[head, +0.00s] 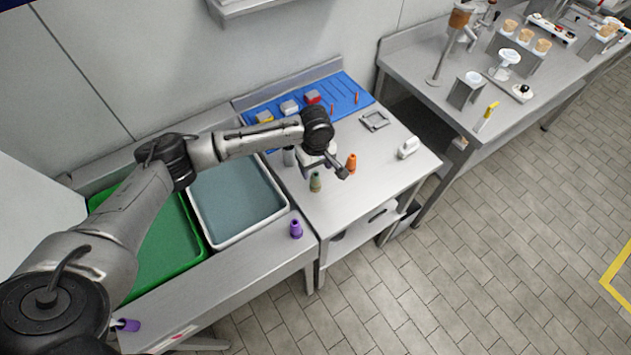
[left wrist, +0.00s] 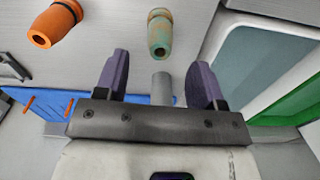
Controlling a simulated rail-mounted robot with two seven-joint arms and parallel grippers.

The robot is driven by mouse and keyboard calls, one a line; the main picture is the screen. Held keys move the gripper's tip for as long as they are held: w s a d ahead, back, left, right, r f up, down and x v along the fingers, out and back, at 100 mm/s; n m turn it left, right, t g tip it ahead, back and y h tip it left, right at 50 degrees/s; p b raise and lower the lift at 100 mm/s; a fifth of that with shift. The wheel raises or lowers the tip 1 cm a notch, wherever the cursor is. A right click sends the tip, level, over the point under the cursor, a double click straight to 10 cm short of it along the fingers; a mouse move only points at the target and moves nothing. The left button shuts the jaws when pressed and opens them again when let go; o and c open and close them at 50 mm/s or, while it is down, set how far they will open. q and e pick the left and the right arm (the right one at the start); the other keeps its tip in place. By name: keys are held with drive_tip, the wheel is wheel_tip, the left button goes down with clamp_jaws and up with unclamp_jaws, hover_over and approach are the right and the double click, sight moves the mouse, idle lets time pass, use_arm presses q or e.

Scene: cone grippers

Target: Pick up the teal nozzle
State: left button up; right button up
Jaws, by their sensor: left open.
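The teal nozzle (head: 315,182) stands on the steel worktop near its left front part. My left gripper (head: 325,170) hangs over the worktop just behind the nozzle. In the left wrist view its purple-grey fingers (left wrist: 161,65) are spread and the teal nozzle is not in their grip. My right gripper does not show.
An orange nozzle (head: 351,163) stands to the right of the teal one. A grey cylindrical piece (head: 289,156) stands behind it. A purple nozzle (head: 296,229) is in front, near the edge. A grey-blue tray (head: 238,240) lies left. The worktop's front right is clear.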

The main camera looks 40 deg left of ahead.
sight(315, 181)
use_arm(q)
drive_tip(key=shift+f+b, duration=0.45)
drive_tip(key=shift+f, duration=3.4)
drive_tip(key=c, duration=1)
